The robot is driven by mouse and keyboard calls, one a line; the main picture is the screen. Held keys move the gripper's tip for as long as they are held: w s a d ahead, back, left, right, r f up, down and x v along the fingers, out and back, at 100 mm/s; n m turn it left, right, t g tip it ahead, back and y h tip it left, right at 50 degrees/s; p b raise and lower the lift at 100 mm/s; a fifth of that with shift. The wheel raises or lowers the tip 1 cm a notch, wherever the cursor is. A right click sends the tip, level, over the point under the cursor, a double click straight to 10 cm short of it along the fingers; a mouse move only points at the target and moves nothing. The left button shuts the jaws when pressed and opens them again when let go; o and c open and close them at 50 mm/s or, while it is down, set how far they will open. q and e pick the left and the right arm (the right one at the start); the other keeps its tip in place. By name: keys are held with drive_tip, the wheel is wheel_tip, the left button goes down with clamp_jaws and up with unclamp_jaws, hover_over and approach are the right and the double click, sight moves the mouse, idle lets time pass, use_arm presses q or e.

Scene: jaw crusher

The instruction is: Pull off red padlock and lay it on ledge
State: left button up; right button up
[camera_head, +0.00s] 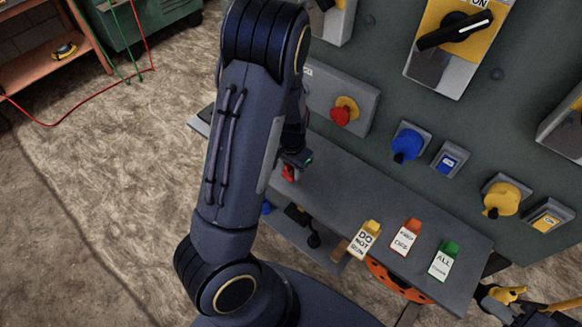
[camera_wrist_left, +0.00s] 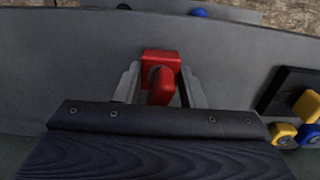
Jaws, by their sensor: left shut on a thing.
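My left gripper (camera_head: 291,166) is low over the left part of the grey ledge (camera_head: 345,180), mostly hidden behind my own arm. It is shut on the red padlock (camera_head: 289,174). In the left wrist view the red padlock (camera_wrist_left: 161,62) sits between the two grey fingers of my left gripper (camera_wrist_left: 160,88), with the grey ledge surface (camera_wrist_left: 70,70) behind it. I cannot tell whether the padlock touches the ledge. My right gripper (camera_head: 505,308) appears to be the dark shape at the bottom right, beside yellow parts; its jaws are unclear.
Three tags, yellow (camera_head: 364,240), orange (camera_head: 405,237) and green (camera_head: 444,261), are on the ledge's right part. Above the ledge, the green panel carries a red knob (camera_head: 341,114), a blue knob (camera_head: 407,145) and a yellow knob (camera_head: 500,199). The ledge's middle is clear.

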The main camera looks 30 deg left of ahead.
use_arm(q)
drive_tip(key=shift+f+b, duration=0.35)
drive_tip(key=shift+f, duration=0.1)
drive_tip(key=o, duration=0.9)
wheel_tip(320, 180, up, 8)
drive_tip(key=shift+f+p, duration=0.1)
drive_tip(key=shift+p, duration=0.4)
drive_tip(key=s+d+r+t+h, duration=0.1)
drive_tip(key=s+d+r+t, duration=0.1)
drive_tip(key=s+r, duration=0.3)
drive_tip(key=s+d+r+n+t+h, duration=0.1)
drive_tip(key=s+d+r, duration=0.3)
drive_tip(key=s+r, duration=0.1)
drive_tip(key=s+d+r+n+t+h, duration=0.1)
drive_tip(key=s+d+r+t, duration=0.1)
drive_tip(key=s+r, duration=0.4)
drive_tip(key=shift+s+d+r+t+h, duration=0.1)
drive_tip(key=shift+s+d+t+h, duration=0.2)
drive_tip(key=shift+s+d+h, duration=0.25)
